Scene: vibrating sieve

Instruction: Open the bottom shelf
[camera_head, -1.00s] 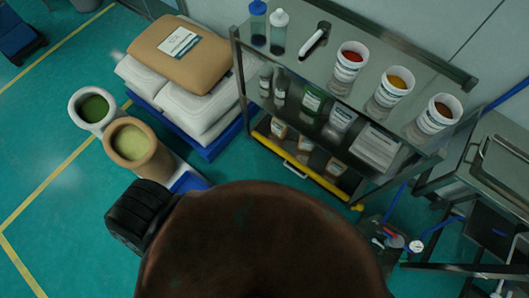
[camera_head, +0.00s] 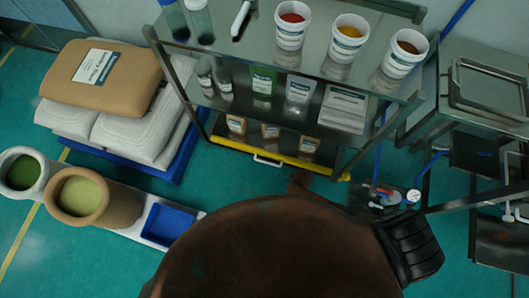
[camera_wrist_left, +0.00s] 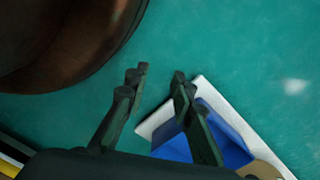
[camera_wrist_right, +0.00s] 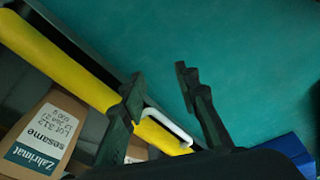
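The bottom shelf, a dark tray with a yellow front bar (camera_head: 300,165), is at the foot of the metal rack in the head view. It appears pushed in under the upper shelves. A white handle (camera_head: 268,161) sits on its front; it also shows in the right wrist view (camera_wrist_right: 170,126), beside the yellow bar (camera_wrist_right: 60,66). My right gripper (camera_wrist_right: 159,82) is open and empty, close to the handle; one finger overlaps the bar in view, and I cannot tell whether it touches. My left gripper (camera_wrist_left: 160,78) is open and empty above the floor, near a blue tray (camera_wrist_left: 222,138).
A large brown rounded shape (camera_head: 270,250) blocks the head view's bottom middle. Sacks (camera_head: 115,75) and two tubs, green (camera_head: 22,172) and tan (camera_head: 82,198), stand left. A metal bench (camera_head: 480,60) is right.

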